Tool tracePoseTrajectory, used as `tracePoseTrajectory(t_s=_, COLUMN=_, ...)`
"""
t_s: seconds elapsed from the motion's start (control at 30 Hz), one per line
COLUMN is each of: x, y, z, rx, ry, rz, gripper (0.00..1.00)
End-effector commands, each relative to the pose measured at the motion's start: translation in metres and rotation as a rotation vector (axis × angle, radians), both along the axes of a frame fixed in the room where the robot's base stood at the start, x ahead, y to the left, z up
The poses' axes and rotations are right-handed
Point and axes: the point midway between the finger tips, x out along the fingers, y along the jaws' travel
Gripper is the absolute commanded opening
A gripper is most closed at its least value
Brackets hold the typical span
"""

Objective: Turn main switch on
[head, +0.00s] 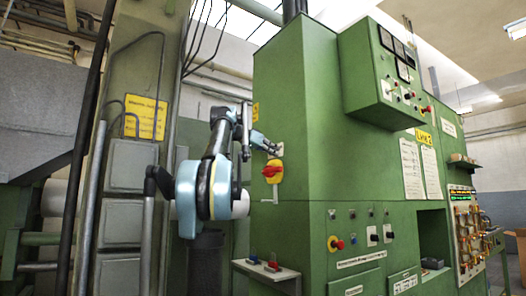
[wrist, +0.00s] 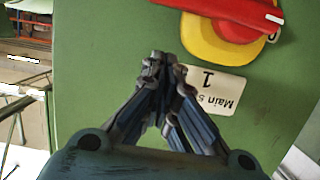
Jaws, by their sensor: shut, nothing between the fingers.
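A white label (wrist: 217,90) reading "Main s..." and "1" is partly covered by my fingers. My gripper (wrist: 166,64) is shut and empty, beside the label and apart from the handle. In the head view my gripper (head: 275,149) is just above the switch.
A small shelf (head: 265,271) sticks out at lower left. A control box (head: 385,75) juts out at upper right.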

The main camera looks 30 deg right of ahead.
Motion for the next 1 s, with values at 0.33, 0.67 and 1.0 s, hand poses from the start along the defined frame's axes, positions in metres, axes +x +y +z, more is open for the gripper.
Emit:
tracePoseTrajectory(t_s=0.33, x=0.001, y=0.002, z=-0.035, rx=0.001, ry=0.0, rz=0.001, gripper=0.0)
tracePoseTrajectory(t_s=0.67, x=0.001, y=0.002, z=-0.039, rx=0.001, ry=0.0, rz=0.001, gripper=0.0)
tracePoseTrajectory(t_s=1.0, x=-0.005, y=-0.004, z=-0.04, rx=0.002, ry=-0.019, rz=-0.01, gripper=0.0)
